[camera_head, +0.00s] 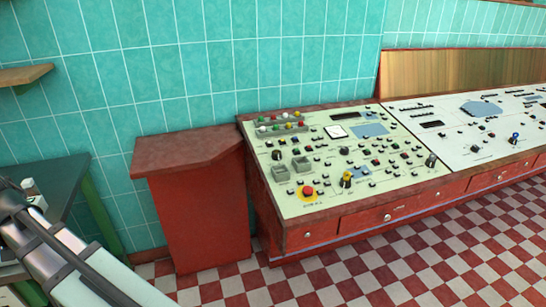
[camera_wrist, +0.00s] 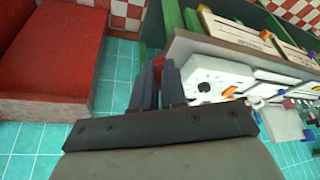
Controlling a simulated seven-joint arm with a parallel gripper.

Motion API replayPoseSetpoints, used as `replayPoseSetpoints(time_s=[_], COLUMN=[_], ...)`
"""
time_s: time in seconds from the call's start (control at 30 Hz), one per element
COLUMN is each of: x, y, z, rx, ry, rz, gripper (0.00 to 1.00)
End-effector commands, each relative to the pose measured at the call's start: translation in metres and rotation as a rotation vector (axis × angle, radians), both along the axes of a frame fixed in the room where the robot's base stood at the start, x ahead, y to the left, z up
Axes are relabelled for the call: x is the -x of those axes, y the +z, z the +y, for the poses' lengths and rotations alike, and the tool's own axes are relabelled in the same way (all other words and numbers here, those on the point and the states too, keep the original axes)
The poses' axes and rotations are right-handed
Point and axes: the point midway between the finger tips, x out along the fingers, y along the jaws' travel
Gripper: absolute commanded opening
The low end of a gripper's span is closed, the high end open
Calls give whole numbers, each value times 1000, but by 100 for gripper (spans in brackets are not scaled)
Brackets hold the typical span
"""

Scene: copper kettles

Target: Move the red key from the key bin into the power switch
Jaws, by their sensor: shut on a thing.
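My gripper (camera_wrist: 157,62) is in the wrist view, with its two dark fingers close together. A small red piece (camera_wrist: 158,60) shows between the fingertips, apparently the red key; its shape is mostly hidden. The gripper is in the air beside the table edge. Only my arm shows in the head view, at the lower left. I cannot tell for sure which thing is the key bin; small coloured pieces (camera_wrist: 289,103) lie by a pale box at the right of the wrist view. The control panel (camera_head: 322,211) has several switches, including a yellow and black one (camera_head: 346,180); I cannot tell which is the power switch.
A dark green table (camera_head: 55,178) stands at the left. A red pedestal (camera_head: 190,215) stands between it and the panel, and also shows in the wrist view (camera_wrist: 55,60). A white device with an orange part (camera_wrist: 212,80) is on the table. The checkered floor in front is clear.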

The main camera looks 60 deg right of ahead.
Motion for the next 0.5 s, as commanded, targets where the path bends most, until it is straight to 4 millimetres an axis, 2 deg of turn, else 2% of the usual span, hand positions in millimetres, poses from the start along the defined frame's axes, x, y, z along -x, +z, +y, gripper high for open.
replayPoseSetpoints(time_s=[0.37,0.5], x=[0,0], y=[0,0], z=[-1,-15], rx=[0,0], ry=[-2,-24], rz=[0,0], gripper=[0,0])
